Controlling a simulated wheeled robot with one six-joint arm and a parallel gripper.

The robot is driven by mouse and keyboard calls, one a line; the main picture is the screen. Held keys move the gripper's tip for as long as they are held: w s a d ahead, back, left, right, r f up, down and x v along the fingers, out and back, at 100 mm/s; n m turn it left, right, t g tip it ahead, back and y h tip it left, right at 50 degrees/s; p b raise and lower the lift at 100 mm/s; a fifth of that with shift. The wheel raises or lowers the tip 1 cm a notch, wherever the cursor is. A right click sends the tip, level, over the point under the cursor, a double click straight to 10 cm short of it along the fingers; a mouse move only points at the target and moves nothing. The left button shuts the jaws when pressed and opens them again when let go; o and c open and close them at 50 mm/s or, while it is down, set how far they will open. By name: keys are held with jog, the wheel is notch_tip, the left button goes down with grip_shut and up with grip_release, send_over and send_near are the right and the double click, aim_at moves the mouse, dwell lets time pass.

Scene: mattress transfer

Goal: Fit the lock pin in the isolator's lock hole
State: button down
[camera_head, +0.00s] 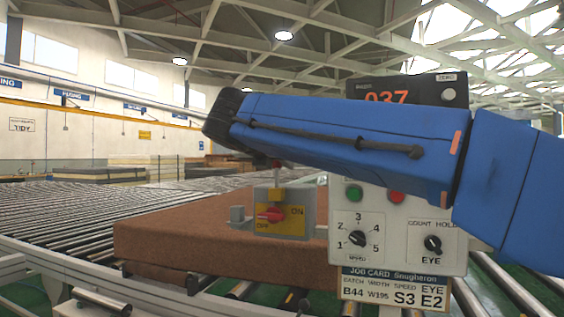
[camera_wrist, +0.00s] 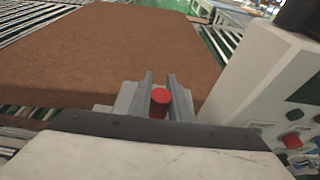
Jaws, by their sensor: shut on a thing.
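The isolator (camera_head: 284,228) is a grey box with a yellow ON/OFF plate (camera_head: 293,226) and a red handle (camera_head: 270,214), beside the brown mattress. A small yellow block (camera_head: 275,194) sits above the handle. In the wrist view, my gripper (camera_wrist: 162,88) is shut on the red-topped lock pin (camera_wrist: 160,97), which sits between its two grey fingers. In the head view my blue arm covers most of the gripper; a small red spot shows under it, above the isolator. The lock hole is not clearly visible, and I cannot tell whether the pin touches it.
The brown mattress (camera_head: 170,235) lies on the roller conveyor (camera_head: 70,215). A grey control panel (camera_head: 385,250) with dials and buttons stands close right of the isolator; its white housing (camera_wrist: 250,75) is right of the gripper in the wrist view. A job card (camera_head: 395,285) hangs below.

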aim_at(282, 186)
jog(key=shift+f, duration=1.95)
jog(key=c, duration=1.6)
grip_release()
jog(key=shift+o, duration=0.2)
jog(key=v, duration=1.7)
jog(key=shift+s, duration=0.2)
jog(key=shift+a+r, duration=0.1)
jog(key=shift+a, duration=0.05)
